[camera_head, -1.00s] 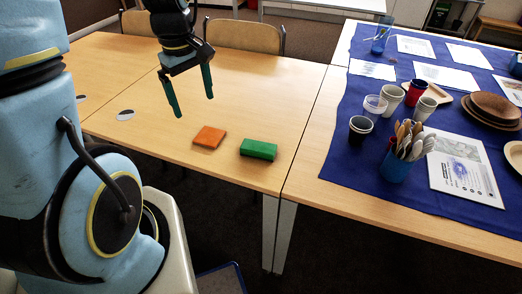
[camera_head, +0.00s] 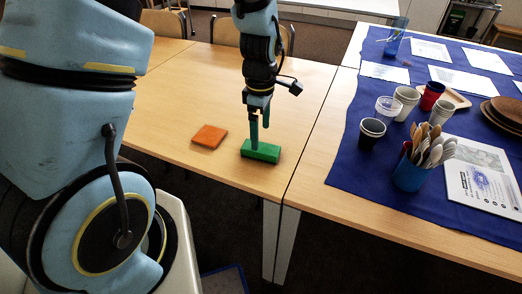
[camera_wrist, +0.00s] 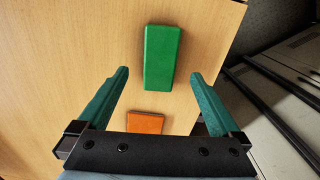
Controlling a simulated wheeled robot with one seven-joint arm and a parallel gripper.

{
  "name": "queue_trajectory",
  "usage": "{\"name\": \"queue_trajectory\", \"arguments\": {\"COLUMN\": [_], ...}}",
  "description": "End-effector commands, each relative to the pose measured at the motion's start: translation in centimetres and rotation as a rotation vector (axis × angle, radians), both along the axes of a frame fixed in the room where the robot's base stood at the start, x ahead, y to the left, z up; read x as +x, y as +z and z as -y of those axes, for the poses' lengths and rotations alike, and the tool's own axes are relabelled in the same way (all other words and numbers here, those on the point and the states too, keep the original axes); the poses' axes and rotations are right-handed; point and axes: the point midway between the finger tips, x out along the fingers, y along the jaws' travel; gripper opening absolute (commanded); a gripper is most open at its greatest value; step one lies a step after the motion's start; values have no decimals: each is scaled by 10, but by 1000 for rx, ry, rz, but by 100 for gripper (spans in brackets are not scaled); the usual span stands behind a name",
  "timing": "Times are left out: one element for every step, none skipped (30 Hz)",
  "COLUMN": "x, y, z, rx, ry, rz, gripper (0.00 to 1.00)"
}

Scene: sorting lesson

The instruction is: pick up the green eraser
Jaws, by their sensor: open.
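The green eraser (camera_head: 261,151) is a rectangular block lying on the wooden table near its front edge. It also shows in the wrist view (camera_wrist: 162,57), lengthwise, ahead of and between the lines of the two fingers. My gripper (camera_head: 259,133) is right above the eraser in the head view, pointing down. In the wrist view my gripper (camera_wrist: 160,77) is open, its green fingers on either side with nothing between the tips except a view of the table and eraser. The head view does not show clearly whether the fingertips touch the eraser.
An orange square block (camera_head: 210,137) lies on the table left of the eraser. To the right, a blue cloth (camera_head: 350,158) holds cups, a blue holder of wooden cutlery (camera_head: 409,173), plates and papers. The table's front edge is close to the eraser. The table left of the orange block is clear.

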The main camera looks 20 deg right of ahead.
Motion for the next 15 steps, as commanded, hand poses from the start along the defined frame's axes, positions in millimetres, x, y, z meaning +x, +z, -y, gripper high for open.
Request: {"name": "queue_trajectory", "arguments": {"x": [0,-1,-1,-1,-1,-1,-1,-1,-1,-1,-1,-1,-1,-1,-1], "y": [-3,-6,-11,-14,-18,-23,-27,-32,-37,-40,-43,-46,-48,-49,-50], "z": [-1,-1,-1,-1,-1,-1,-1,0,0,0,0,0,0,0,0], "rx": [2,2,3,3,4,4,4,3,4,4,3,3,3,3,1], "ry": [0,-1,-1,0,0,1,0,0,0,0,0,0,-1,0,0], "rz": [-2,-3,-4,-4,-5,-3,-5,-4,-3,-3,-2,-2,-2,-2,-2], "gripper": [100,100,100,100,100,100,100,100,100,100,100,100,100,100,100]}}
